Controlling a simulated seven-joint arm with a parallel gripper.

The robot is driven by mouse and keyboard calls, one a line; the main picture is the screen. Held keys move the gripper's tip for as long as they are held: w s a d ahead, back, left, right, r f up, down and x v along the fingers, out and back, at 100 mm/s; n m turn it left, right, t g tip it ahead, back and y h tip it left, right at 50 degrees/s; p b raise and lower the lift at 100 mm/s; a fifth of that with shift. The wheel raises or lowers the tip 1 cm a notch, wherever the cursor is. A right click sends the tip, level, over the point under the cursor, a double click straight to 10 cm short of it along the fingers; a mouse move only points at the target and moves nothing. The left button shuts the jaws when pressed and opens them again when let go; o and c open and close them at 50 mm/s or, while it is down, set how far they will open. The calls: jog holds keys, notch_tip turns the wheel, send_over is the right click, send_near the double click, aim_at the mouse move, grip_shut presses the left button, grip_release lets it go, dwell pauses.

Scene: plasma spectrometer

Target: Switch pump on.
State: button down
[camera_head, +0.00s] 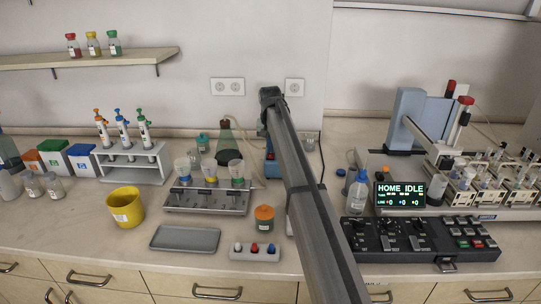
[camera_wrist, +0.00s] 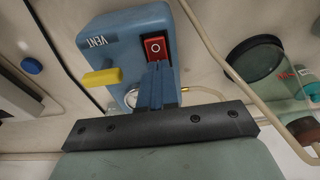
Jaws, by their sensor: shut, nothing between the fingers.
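The pump is a blue box (camera_wrist: 128,40) with a VENT label, seen close up in the wrist view. Its red rocker switch (camera_wrist: 157,49) is marked with a white circle. A yellow lever (camera_wrist: 102,78) sticks out to the left of the switch. My gripper (camera_wrist: 156,68) is shut and empty. Its fingertips lie at the lower edge of the switch in the picture; I cannot tell whether they touch it. In the head view only a part of the blue pump (camera_head: 271,168) shows, beside my arm, which hides the rest and my fingertips.
A green conical flask (camera_head: 226,141) with a hose stands just left of the pump; it also shows in the wrist view (camera_wrist: 255,58). A filter manifold (camera_head: 205,200) stands nearer the front. A display reading HOME IDLE (camera_head: 400,195) and a black control panel (camera_head: 420,238) are at right.

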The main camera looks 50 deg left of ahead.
dwell(0.4)
jog(key=shift+r, duration=3.4)
jog(key=shift+d, duration=0.1)
